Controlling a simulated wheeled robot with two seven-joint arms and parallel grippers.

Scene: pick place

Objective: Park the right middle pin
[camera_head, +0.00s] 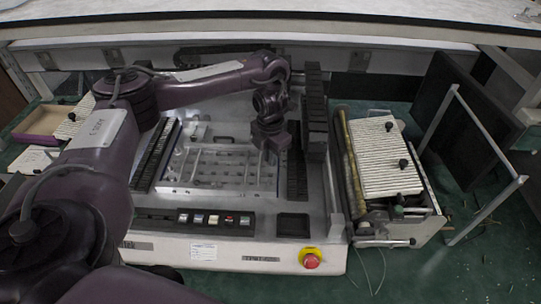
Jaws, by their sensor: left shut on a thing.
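My left arm reaches in from the left, and its gripper (270,146) points down over the right side of the machine's plate (215,168). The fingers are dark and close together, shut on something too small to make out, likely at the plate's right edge. The plate is light and carries several thin pale rods or pins, too small to tell apart. The right middle pin cannot be picked out; the gripper covers that area. My right gripper is not in view.
Black slotted racks flank the plate, left (155,155) and right (297,172). A tall black block (315,110) stands close right of the gripper. A red stop button (311,261) is at the front. A ribbed white unit (383,160) stands to the right.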

